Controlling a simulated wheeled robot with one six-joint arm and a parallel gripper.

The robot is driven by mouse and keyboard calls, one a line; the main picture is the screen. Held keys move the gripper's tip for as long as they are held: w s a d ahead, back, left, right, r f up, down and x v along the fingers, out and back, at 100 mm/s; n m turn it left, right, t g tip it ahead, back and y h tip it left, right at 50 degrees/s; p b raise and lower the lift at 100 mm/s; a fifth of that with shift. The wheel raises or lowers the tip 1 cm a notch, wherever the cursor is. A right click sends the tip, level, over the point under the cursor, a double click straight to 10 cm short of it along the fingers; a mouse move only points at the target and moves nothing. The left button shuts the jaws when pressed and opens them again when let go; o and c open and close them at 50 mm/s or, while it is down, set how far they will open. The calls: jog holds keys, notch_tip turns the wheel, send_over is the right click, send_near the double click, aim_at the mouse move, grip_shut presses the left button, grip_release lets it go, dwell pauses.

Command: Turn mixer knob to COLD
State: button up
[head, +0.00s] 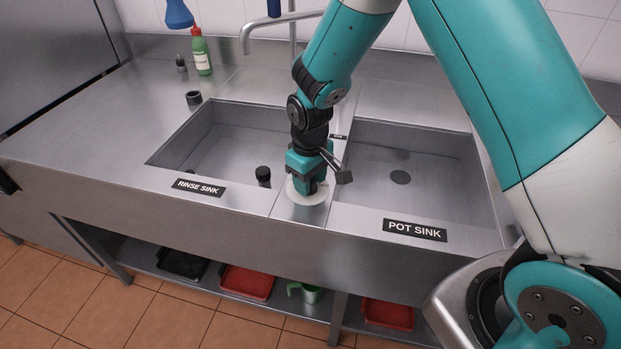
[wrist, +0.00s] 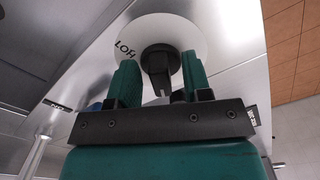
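The mixer knob is black (wrist: 158,62) with a narrow notched pointer, at the middle of a round white dial plate (wrist: 190,37) in the wrist view. An upside-down word that looks like HOT is on the plate's left side. In the head view the dial plate (head: 306,198) lies on the steel strip between the two sinks, and my gripper hides the knob. My gripper (head: 308,180) points down over it. In the wrist view the green fingers of my gripper (wrist: 159,80) are apart, one on each side of the knob, with visible gaps. No COLD marking is visible.
The rinse sink (head: 225,150) is left and the pot sink (head: 400,170) right. A black cylinder (head: 263,175) stands in the rinse sink, near my gripper. A metal faucet (head: 285,20) reaches over from behind. A green bottle (head: 201,55) stands at the back left.

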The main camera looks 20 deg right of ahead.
notch_tip(320, 180, up, 17)
jog(key=b, duration=0.1)
jog(key=shift+r+b, duration=0.2)
jog(key=shift+b, duration=0.15)
dwell(0.5)
jog(key=s+a+r+y, duration=0.2)
jog(key=s, duration=1)
jog(key=s+a+r+n+y, duration=0.1)
jog(key=s+a+r+y, duration=0.1)
jog(key=s, duration=1)
jog(key=shift+s+a+n, duration=0.15)
jog(key=shift+a+n, duration=0.15)
jog(key=shift+a, duration=0.05)
